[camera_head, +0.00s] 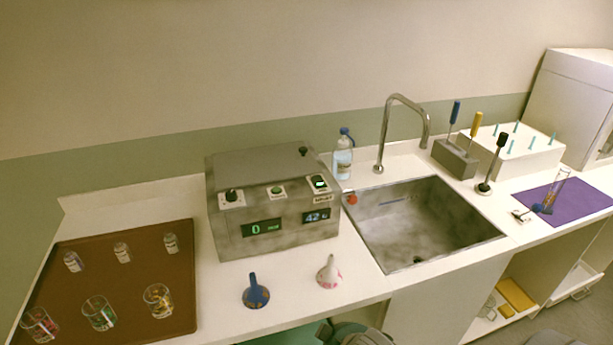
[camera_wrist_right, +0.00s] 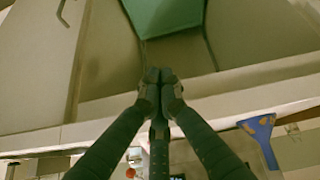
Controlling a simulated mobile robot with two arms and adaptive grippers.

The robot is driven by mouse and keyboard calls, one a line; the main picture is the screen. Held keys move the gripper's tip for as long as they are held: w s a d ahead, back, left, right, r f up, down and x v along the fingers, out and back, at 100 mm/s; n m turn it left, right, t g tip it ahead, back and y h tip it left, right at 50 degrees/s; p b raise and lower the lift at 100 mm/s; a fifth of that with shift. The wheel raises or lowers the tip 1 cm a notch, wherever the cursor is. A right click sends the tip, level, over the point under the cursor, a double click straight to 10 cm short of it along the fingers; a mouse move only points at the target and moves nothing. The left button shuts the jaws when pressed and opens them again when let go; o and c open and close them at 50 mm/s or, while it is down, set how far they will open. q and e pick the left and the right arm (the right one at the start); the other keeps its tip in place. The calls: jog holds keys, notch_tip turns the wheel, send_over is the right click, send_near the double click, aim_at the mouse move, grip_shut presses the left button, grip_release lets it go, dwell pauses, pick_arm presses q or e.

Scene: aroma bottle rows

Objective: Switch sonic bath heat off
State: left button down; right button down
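The sonic bath (camera_head: 229,236) is a grey metal box on the counter, left of the sink. Its sloped top has a black knob (camera_head: 232,194), a green button (camera_head: 277,191) and a small switch (camera_head: 319,182) on a white plate at the right. Its front has a green display (camera_head: 261,228) reading 0 and a blue-white display (camera_head: 316,216) that seems to read 42. The switch label is too small to read. My right gripper (camera_wrist_right: 158,76) has its fingertips together with nothing visible between them. My left gripper is in neither view.
A blue funnel (camera_head: 256,292) and a pale patterned funnel (camera_head: 328,272) stand before the bath. A brown tray (camera_head: 120,276) with several glass vessels lies left. A bottle (camera_head: 342,160) and the sink (camera_head: 421,222) are right. A teal container (camera_wrist_right: 168,14) shows in the wrist view.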

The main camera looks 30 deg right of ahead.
jog(key=w+d+r+m+t, duration=0.1)
jog(key=w+d+r+t, duration=0.2)
jog(key=w+r, duration=0.3)
jog(key=w+d+r+m+t+h, duration=0.1)
jog(key=w+d+r+t, duration=0.2)
jog(key=r, duration=1.2)
jog(key=w+d+r+t+h, duration=0.1)
jog(key=w+d+r+t, duration=0.2)
jog(key=w+d+r, duration=0.2)
jog(key=w+r, duration=0.3)
jog(key=r, duration=0.3)
jog(key=shift+w+d+r+m+t, duration=0.2)
jog(key=shift+w+m+t, duration=0.1)
jog(key=shift+m+t, duration=0.1)
jog(key=p, duration=0.4)
send_over(320, 184)
jog(key=s, duration=0.1)
jog(key=shift+a+f, duration=0.15)
jog(key=shift+f, duration=0.25)
jog(key=f, duration=0.1)
jog(key=w+f, duration=0.1)
jog(key=f, duration=0.1)
jog(key=shift+f, duration=0.75)
